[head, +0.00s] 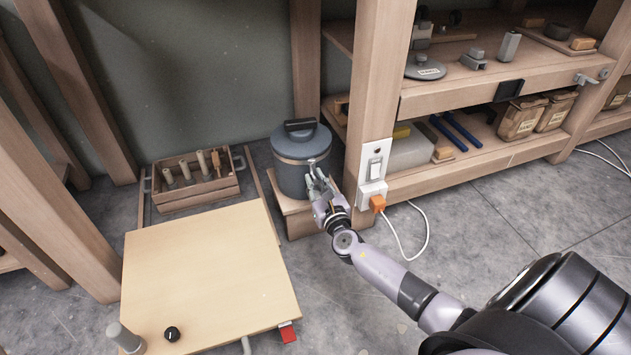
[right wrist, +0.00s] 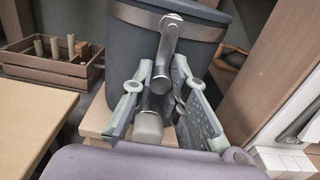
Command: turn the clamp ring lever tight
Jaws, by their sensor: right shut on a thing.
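A dark grey drum (head: 298,176) with a lid and black handle stands on a low wooden stand (head: 300,222) beside the shelf post. A metal clamp ring (right wrist: 135,15) runs round its upper part. The ring's lever (right wrist: 164,48) hangs from the clamp at the drum's front, slanting downward, with a grey grip at its lower end. My right gripper (head: 319,178) is at the drum's front. In the right wrist view its fingers (right wrist: 163,95) stand on either side of the lever and are shut on it. My left gripper is not in view.
A wooden crate (head: 196,203) of tools sits left of the drum. A low table (head: 205,270) with a black knob is in front. The shelf post with a switch (head: 375,165) and orange plug (head: 377,203) stands close right of my gripper. A white cable lies on the floor.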

